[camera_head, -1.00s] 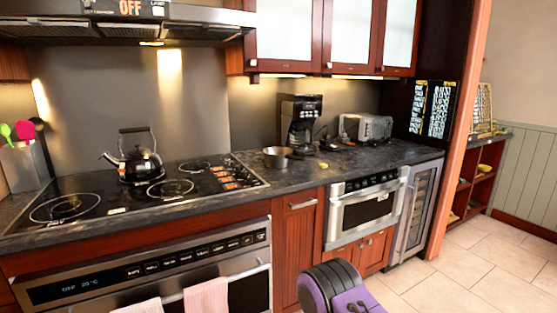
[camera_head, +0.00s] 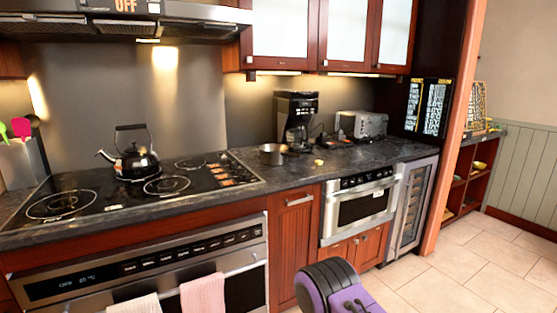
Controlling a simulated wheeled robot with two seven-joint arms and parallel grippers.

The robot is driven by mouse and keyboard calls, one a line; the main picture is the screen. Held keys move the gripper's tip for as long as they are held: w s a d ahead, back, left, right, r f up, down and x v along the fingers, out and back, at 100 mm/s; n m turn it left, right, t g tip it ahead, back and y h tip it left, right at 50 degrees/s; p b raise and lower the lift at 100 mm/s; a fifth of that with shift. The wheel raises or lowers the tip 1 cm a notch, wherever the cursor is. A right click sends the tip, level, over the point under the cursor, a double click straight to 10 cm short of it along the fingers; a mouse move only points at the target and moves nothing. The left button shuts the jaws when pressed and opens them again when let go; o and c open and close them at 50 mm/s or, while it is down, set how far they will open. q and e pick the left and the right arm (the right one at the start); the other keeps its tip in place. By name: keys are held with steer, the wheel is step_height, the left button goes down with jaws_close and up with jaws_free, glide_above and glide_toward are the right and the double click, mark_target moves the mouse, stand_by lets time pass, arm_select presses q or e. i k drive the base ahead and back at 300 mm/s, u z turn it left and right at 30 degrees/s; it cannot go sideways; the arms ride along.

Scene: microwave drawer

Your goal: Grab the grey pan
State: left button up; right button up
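The grey pan (camera_head: 271,155) is a small metal pan on the dark countertop, just right of the stovetop and in front of the coffee maker. It stands upright, and a short handle seems to point right. A purple and black part at the bottom of the view appears to be part of my own arm. No gripper fingers show in the view, and nothing is touching the pan.
A kettle (camera_head: 133,163) stands on the black stovetop (camera_head: 90,205). A coffee maker (camera_head: 296,121) and a toaster (camera_head: 363,125) stand behind and right of the pan. A small yellowish item (camera_head: 318,162) lies nearby. Below are an oven (camera_head: 150,270) and a microwave drawer (camera_head: 358,203).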

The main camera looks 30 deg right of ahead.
mark_target(273, 154)
steer(key=u, duration=0.15)
steer(key=k, duration=0.35)
steer(key=z, duration=1.2)
steer(key=i, duration=0.9)
steer(key=z, duration=0.4)
steer(key=i, duration=1.15)
steer(key=u, duration=0.4)
